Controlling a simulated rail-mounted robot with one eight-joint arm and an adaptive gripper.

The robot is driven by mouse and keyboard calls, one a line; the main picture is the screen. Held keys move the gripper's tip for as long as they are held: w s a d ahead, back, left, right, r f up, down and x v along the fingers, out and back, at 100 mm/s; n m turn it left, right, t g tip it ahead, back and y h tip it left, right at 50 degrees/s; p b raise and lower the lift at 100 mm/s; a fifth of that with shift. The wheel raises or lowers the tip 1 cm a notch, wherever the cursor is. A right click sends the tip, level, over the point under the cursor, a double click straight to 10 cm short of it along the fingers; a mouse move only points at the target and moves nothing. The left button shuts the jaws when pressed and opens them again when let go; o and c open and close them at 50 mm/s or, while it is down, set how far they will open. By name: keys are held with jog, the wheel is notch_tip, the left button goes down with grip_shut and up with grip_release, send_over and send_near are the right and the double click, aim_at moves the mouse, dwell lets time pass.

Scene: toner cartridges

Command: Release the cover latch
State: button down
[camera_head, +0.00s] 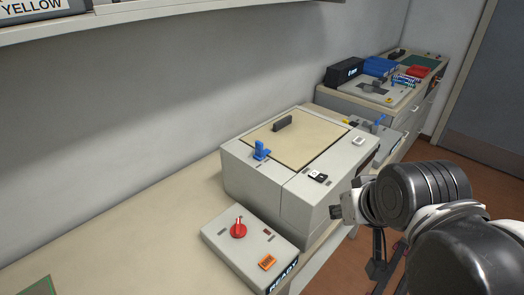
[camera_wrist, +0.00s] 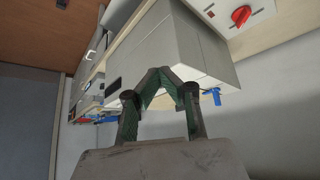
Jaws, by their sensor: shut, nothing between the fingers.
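A light grey printer-like machine (camera_head: 305,190) stands on the bench, with a beige cover (camera_head: 290,145) on top. A blue latch (camera_head: 261,150) stands upright at the cover's near-left edge. A dark handle (camera_head: 282,123) sits toward the cover's back. My gripper (camera_head: 337,212) is beside the machine's front right side, apart from the latch. In the wrist view my gripper (camera_wrist: 160,72) has its fingertips together and empty, with the machine's body (camera_wrist: 175,50) behind them. A blue part (camera_wrist: 216,96) shows past the right finger there; it looks like the latch.
A control box (camera_head: 250,248) with a red knob (camera_head: 238,229) and an orange button (camera_head: 267,262) sits near the machine. A shelf (camera_head: 60,22) overhangs the back left. More equipment (camera_head: 375,90) stands at the far right. The bench at left (camera_head: 120,235) is mostly clear.

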jog(key=shift+r, duration=0.1)
jog(key=w+a+r+m+g+y+p, duration=0.1)
jog(key=w+a+r+m+g, duration=0.15)
jog(key=w+r, duration=0.4)
jog(key=w+a+r+m+g, duration=0.1)
jog(key=w+r+m+g, duration=0.2)
jog(key=w, duration=0.6)
jog(key=w+a+m+g, duration=0.1)
jog(key=w+a+m, duration=0.1)
jog(key=w, duration=0.6)
jog(key=w+a+m+g+y+p, duration=0.1)
jog(key=w+a+m+g, duration=0.1)
jog(key=w, duration=0.7)
jog(key=shift+a+r, duration=0.15)
jog(key=shift+g, duration=0.25)
send_over(265, 152)
jog(key=w+d, duration=0.3)
jog(key=x, duration=0.3)
jog(key=w+d+x, duration=0.1)
jog(key=x, duration=0.5)
jog(key=shift+w+d+f, duration=0.15)
jog(key=shift+d+f, duration=0.15)
jog(key=shift+f, duration=0.1)
jog(key=shift+s+a+p, duration=0.45)
jog(key=shift+s+a, duration=0.65)
jog(key=shift+a, duration=0.1)
jog(key=shift+s+a, duration=0.25)
jog(key=shift+a, duration=0.05)
